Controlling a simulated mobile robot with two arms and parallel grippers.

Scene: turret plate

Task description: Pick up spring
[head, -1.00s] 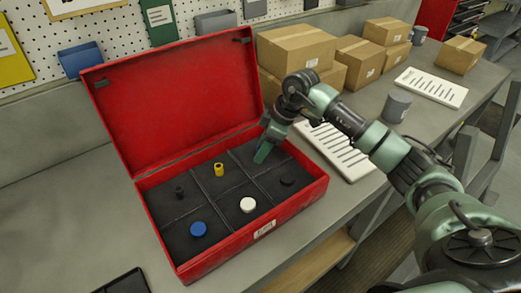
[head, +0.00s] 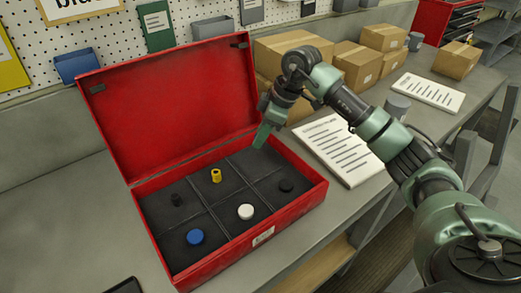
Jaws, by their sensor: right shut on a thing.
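My right gripper (head: 262,138) is shut, with its green fingers pointing down above the back right compartment of the open red box (head: 300,205). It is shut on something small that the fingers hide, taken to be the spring. No spring shows clearly in the box. The back right compartment looks empty where it is visible. The other compartments hold a small dark piece (head: 176,200), a yellow cylinder (head: 216,176), a blue cap (head: 195,237), a white cap (head: 246,212) and a black cap (head: 286,186). My left gripper is not in view.
The box's raised lid (head: 170,105) stands behind and left of the gripper. Cardboard boxes (head: 290,45) stand behind it.

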